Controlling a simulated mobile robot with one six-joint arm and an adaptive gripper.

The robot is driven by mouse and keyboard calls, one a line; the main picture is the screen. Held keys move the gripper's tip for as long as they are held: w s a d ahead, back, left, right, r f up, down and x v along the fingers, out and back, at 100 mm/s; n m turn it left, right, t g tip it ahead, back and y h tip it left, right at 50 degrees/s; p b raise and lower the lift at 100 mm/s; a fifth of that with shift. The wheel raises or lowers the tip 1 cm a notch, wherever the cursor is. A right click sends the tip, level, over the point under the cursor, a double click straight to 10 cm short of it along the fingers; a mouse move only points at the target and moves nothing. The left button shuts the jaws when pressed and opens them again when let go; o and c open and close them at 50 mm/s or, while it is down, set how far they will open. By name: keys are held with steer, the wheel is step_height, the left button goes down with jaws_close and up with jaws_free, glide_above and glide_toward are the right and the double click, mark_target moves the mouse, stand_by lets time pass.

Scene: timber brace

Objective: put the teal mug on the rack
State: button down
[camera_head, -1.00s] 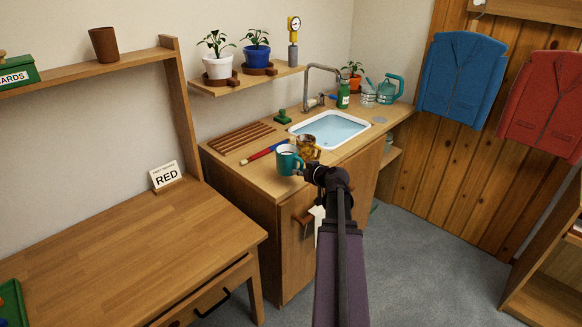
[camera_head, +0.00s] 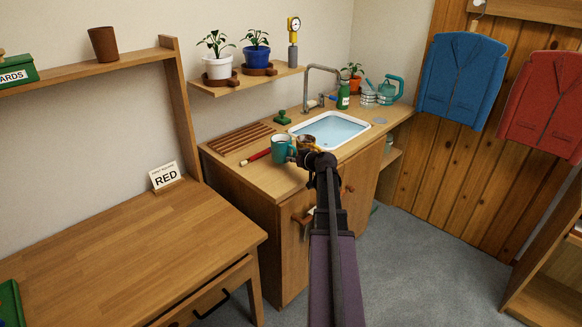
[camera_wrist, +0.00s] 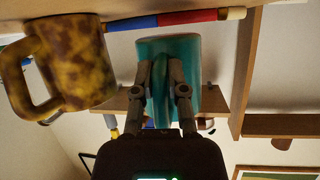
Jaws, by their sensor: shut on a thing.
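The teal mug (camera_head: 281,149) is above the front of the wooden counter, left of my gripper in the head view. In the wrist view my gripper (camera_wrist: 167,80) is shut on the teal mug (camera_wrist: 182,50), with its two fingers on either side of the handle. The mug looks upright in the head view; I cannot tell whether its base touches the counter. The slatted wooden rack (camera_head: 240,138) lies on the counter's left end, behind and left of the mug, with nothing on it.
A brown mottled mug (camera_wrist: 68,65) stands close beside the teal mug. A red and blue rod (camera_head: 258,155) lies between the rack and the mugs. The sink (camera_head: 330,129) is to the right. A green stamp-like object (camera_head: 282,117) stands behind.

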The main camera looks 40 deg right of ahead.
mark_target(293, 173)
steer(key=shift+f, duration=0.1)
steer(key=shift+s+f+b, duration=0.1)
steer(key=shift+f+b, duration=1.55)
steer(key=shift+b, duration=0.1)
steer(key=c, duration=0.7)
jaws_free()
steer(key=shift+s+a+r+p, duration=0.1)
steer(key=shift+s+r+p, duration=0.2)
steer(key=shift+s, duration=0.1)
steer(key=p+v, duration=0.4)
steer(key=v, duration=0.7)
